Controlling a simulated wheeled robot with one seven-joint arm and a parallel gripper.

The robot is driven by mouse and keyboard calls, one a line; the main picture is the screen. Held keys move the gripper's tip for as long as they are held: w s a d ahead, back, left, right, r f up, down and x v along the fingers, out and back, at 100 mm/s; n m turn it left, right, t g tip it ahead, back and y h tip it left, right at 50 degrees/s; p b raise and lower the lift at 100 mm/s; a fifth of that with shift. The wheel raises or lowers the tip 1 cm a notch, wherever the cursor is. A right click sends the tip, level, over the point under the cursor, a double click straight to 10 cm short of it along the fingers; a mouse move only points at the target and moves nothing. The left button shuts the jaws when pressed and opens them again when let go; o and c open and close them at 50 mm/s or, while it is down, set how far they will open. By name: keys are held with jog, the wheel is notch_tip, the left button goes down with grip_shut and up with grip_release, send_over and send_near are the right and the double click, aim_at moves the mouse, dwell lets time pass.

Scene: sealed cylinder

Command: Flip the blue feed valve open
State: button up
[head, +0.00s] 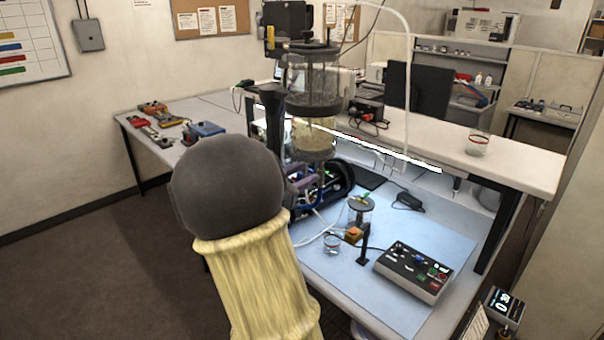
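I cannot pick out the blue feed valve for certain. A tall clear cylinder (313,82) with a dark top stands at the middle of the bench, with tan material in its lower part (313,135). Below it is a crowded area of dark, purplish and blue parts (325,205), too small to tell apart. My own arm, a dark grey rounded joint with a yellow ribbed sleeve, fills the lower middle and covers part of this area.
A grey control box (413,270) with buttons lies on the pale blue mat (350,285). A small clear jar (360,210) and an orange-topped part (353,234) stand nearby. A white raised shelf (515,165) runs behind. Tools (150,120) lie on the left bench. Floor at left is clear.

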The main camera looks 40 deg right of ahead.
grip_shut()
jog(key=shift+w+r+n+p, duration=0.3)
jog(key=shift+n+p, duration=0.5)
jog(key=shift+p, duration=0.45)
jog(key=shift+w+f+n+p, duration=0.15)
jog(key=shift+n+p, duration=0.55)
grip_release()
jog(key=shift+a+f, duration=0.1)
